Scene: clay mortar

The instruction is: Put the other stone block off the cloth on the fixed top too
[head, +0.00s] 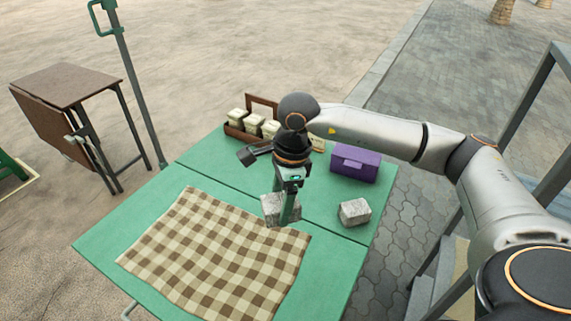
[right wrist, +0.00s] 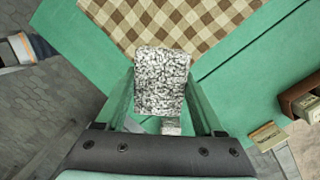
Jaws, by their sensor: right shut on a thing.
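My right gripper (head: 285,205) points down and is shut on a speckled grey stone block (head: 271,207). In the head view the block is by the cloth's far right corner, near the seam between the table's two green parts. In the right wrist view the block (right wrist: 162,80) sits between the fingers and overlaps the cloth's edge; its height above the table is unclear. The brown-and-cream checked cloth (head: 215,250) lies on the near part. Another stone block (head: 354,212) rests on the far green top (head: 318,197), at right. My left gripper is out of view.
A purple box (head: 355,163) stands on the far top behind the free block. A brown wooden carrier (head: 235,132) with several pale jars stands at the back left. A small brown folding table (head: 66,82) and a grey pole (head: 138,85) stand left of the green table.

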